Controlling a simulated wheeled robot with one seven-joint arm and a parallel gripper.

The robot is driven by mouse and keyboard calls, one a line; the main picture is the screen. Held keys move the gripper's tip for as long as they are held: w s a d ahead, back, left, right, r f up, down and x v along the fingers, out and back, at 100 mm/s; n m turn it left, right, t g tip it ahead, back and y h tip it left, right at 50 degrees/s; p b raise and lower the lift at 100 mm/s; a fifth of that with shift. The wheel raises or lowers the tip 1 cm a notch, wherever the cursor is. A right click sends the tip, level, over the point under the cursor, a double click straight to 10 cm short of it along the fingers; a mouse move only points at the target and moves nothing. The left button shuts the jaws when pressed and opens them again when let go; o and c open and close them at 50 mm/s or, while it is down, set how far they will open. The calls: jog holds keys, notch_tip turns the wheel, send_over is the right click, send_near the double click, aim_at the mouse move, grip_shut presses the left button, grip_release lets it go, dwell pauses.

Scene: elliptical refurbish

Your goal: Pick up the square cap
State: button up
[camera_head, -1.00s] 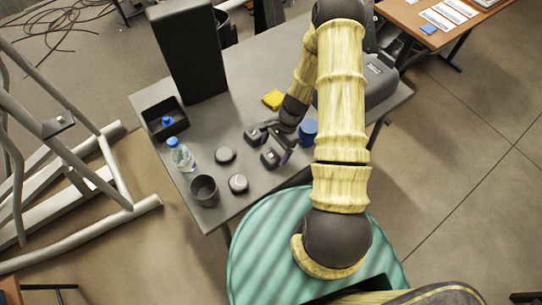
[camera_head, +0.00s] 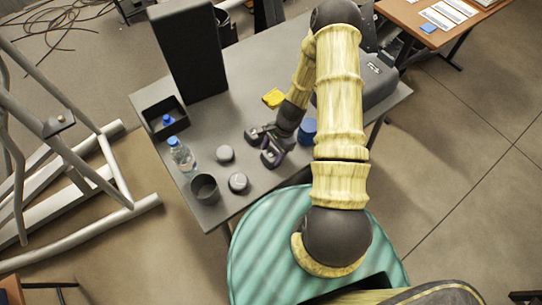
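My gripper (camera_head: 260,145) is low over the table, to the right of the caps. Its two fingers are spread apart, and I see nothing held between them. The gap to the nearer cap is small. My arm hides part of the table on the right.
A dark cup (camera_head: 204,190), a water bottle (camera_head: 182,157) and a black bin (camera_head: 178,107) stand left of the caps. A blue cylinder (camera_head: 307,131) is right of my gripper, and a yellow block (camera_head: 273,98) lies behind it. A tall black box (camera_head: 188,50) stands at the back.

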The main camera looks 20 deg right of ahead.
jog(key=shift+r, duration=0.15)
notch_tip(320, 180, up, 10)
jog(key=shift+f+b, duration=0.1)
jog(key=shift+b, duration=0.5)
dwell(0.6)
jog(key=n+g+h, duration=0.3)
jog(key=n+h, duration=0.1)
jog(key=n, duration=1)
send_near(270, 152)
jog(key=w+r, duration=0.2)
jog(key=w, duration=0.1)
jog(key=shift+s+a+f, duration=0.1)
jog(key=shift+f, duration=0.1)
